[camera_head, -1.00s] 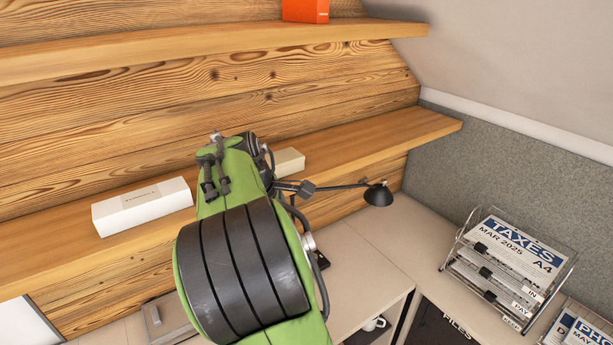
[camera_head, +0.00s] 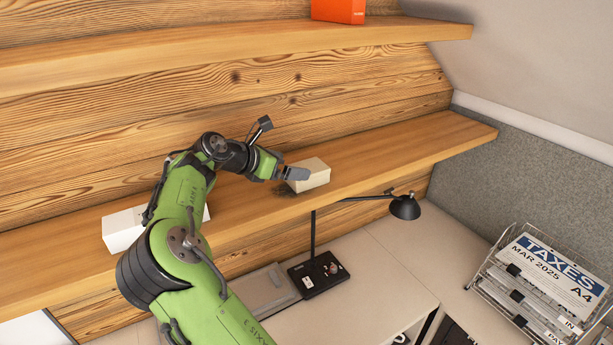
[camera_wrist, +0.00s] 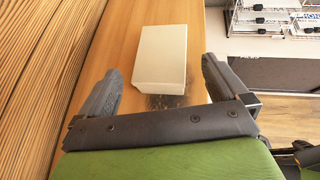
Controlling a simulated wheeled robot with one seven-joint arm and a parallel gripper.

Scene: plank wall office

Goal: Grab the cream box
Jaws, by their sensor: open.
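The cream box (camera_head: 309,175) sits on the lower wooden shelf, right of my gripper in the head view. My gripper (camera_head: 296,174) is at the box's left end, above the shelf. In the wrist view the box (camera_wrist: 161,57) lies ahead and between the lines of the two open fingers of my gripper (camera_wrist: 160,82). Its near end is close to the fingertips' level, with clear space at both sides. The fingers hold nothing. Whether a finger touches the box cannot be told.
A white box (camera_head: 122,230) stands farther left on the lower shelf (camera_head: 400,150), partly behind my arm. An orange box (camera_head: 338,10) is on the upper shelf (camera_head: 200,60). A black desk lamp (camera_head: 404,207) stands below the shelf. Document trays (camera_head: 540,285) are at right.

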